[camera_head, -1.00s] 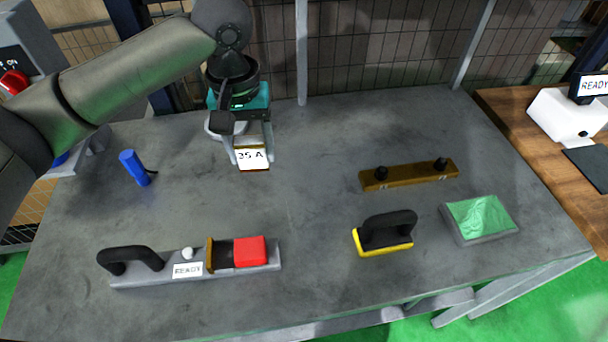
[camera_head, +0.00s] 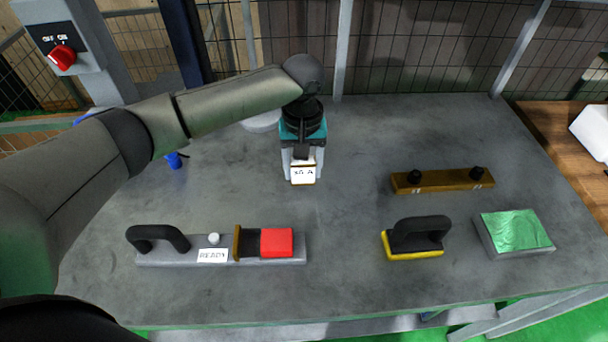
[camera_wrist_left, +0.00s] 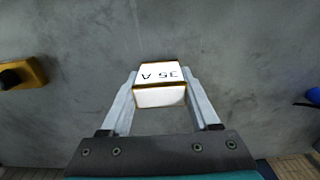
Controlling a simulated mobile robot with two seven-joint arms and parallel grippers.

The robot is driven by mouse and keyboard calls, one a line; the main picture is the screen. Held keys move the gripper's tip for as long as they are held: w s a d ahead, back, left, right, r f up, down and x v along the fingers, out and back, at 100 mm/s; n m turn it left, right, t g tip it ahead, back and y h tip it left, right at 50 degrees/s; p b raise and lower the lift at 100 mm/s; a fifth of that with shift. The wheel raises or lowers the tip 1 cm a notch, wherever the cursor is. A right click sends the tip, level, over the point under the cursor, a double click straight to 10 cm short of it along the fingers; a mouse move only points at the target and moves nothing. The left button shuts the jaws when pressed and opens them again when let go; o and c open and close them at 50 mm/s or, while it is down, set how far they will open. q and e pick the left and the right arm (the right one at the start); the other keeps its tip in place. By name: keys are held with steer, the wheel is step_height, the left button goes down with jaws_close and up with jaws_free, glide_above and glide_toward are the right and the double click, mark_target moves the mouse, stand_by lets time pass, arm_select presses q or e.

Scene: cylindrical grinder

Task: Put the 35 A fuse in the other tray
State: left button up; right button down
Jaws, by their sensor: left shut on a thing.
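The 35 A fuse (camera_head: 303,174) is a small block with a white label and gold-brown edges. My left gripper (camera_head: 302,160) is shut on it and holds it over the back middle of the grey table. In the left wrist view the fuse (camera_wrist_left: 160,74) sits between both fingers of the left gripper (camera_wrist_left: 160,90), its label upside down, with bare table beyond. A shallow grey tray with a green inside (camera_head: 548,249) lies at the table's right. A pale round thing (camera_head: 262,122) behind my left arm is partly hidden; I cannot tell if it is a tray. My right gripper is not in view.
A brown bar with black knobs (camera_head: 443,181) and a yellow block with a black handle (camera_head: 414,254) stand on the right. A grey READY fixture with a red block (camera_head: 276,243) lies front left. A blue cylinder (camera_head: 174,160) is mostly hidden. The table's middle is clear.

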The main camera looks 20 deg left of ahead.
arm_select(q)
step_height(320, 180, down, 2)
steer(key=shift+f, duration=0.1)
steer(key=o, duration=1.5)
steer(key=shift+c, duration=0.2)
